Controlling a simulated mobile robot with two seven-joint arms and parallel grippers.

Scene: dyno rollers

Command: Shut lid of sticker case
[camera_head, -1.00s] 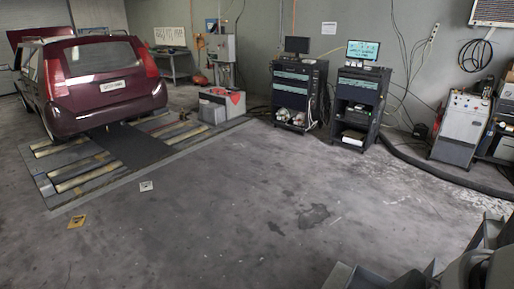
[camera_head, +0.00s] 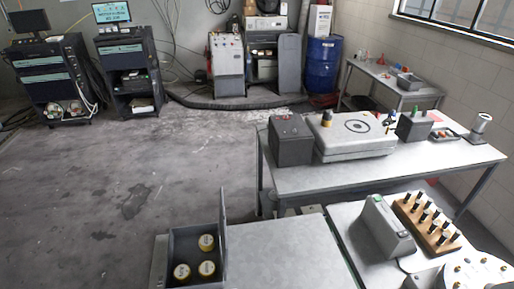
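A dark grey open case (camera_head: 183,241), which looks like the sticker case, sits at the near left end of a grey table at the bottom of the head view. Its lid (camera_head: 223,228) stands upright along the right side, seen nearly edge-on. Several round yellow-and-white rolls (camera_head: 206,242) lie inside the case. The near edge of the case is cut off by the frame. Neither of my grippers is in view.
The bare grey tabletop (camera_head: 278,252) right of the case is clear. A grey device (camera_head: 383,226) and a wooden block with black pegs (camera_head: 428,222) stand to the right. A further workbench (camera_head: 420,160) holds boxes. Open floor lies on the left.

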